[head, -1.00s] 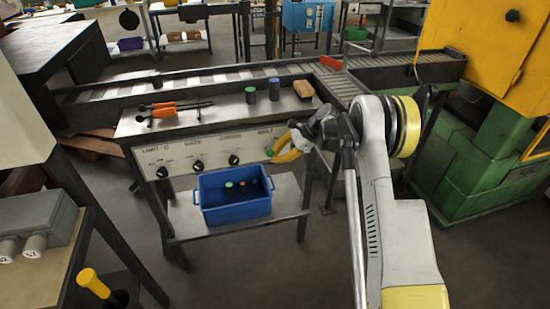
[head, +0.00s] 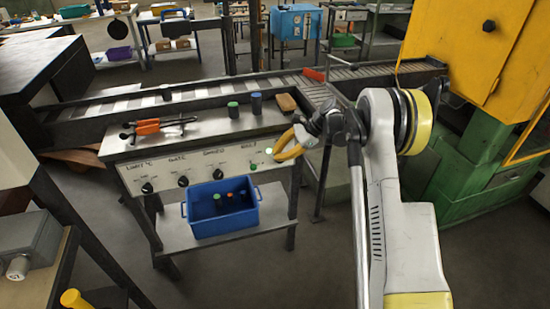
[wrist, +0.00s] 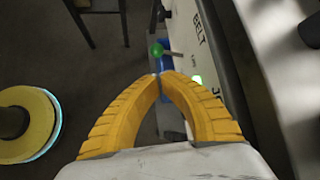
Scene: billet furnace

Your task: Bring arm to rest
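My gripper (head: 281,148) has yellow ribbed fingers and is in front of the right end of the control panel (head: 200,165), near the BELT label. In the wrist view the fingertips (wrist: 160,76) meet, with nothing visible between them. My arm comes in from the lower right and is bent at the elbow. A green-tipped lever or knob (head: 252,165) is just left of the fingers; it also shows beyond the fingertips in the wrist view (wrist: 157,50). A green lit spot (head: 269,151) is beside the fingers on the panel.
A blue bin (head: 188,215) with small coloured items is on the lower shelf. Orange-handled tongs (head: 150,127), a green-topped cylinder (head: 233,110), a blue one (head: 256,104) and a brown block (head: 286,103) are on the bench. A roller conveyor (head: 200,88) runs behind. A yellow-green machine (head: 460,60) is right.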

